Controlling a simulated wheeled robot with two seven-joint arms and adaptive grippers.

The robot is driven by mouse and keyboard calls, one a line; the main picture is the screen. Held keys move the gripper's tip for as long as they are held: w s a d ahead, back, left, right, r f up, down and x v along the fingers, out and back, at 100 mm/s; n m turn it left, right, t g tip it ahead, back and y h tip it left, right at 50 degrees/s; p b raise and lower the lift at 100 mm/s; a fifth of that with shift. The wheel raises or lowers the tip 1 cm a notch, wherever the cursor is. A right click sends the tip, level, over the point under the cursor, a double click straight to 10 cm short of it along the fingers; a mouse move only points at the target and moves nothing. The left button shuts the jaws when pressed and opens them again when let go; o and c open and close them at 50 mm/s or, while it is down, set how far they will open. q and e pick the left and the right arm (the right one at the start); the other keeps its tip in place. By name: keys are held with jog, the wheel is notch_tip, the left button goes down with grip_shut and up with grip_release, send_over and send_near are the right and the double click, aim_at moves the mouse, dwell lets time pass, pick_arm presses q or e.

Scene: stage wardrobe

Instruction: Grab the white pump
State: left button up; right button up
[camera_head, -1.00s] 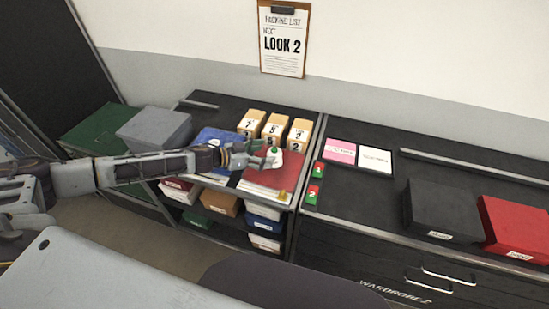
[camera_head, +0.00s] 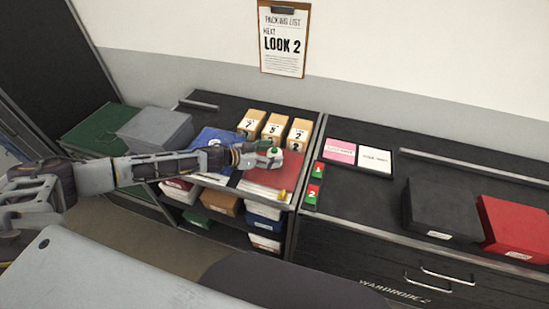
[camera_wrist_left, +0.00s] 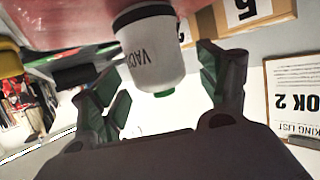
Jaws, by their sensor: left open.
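The white pump (camera_head: 275,156) is a small pale cylinder with a green top, on the red folder or garment bag (camera_head: 285,169) at the table's right part. In the left wrist view the white pump (camera_wrist_left: 152,52) appears upside down, with dark letters, a dark band and a green button. My left gripper (camera_head: 262,148) is beside it, on its left side. In the left wrist view its jaws (camera_wrist_left: 168,92) are open, one finger to each side of the pump's green end; I see no clear contact. My right gripper is not in view.
Numbered tan boxes (camera_head: 273,126) stand just behind the pump. A grey box (camera_head: 155,129) is at left. The right counter (camera_head: 365,205) has free room, with a black box (camera_head: 440,208) and a red box (camera_head: 514,226).

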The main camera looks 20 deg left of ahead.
pick_arm(q)
jog(key=shift+x, duration=0.85)
jog(key=shift+r, duration=0.1)
jog(key=c, duration=1.5)
jog(key=shift+r, duration=0.15)
jog(key=shift+r+p, duration=1.3)
jog(key=shift+r, duration=3.5)
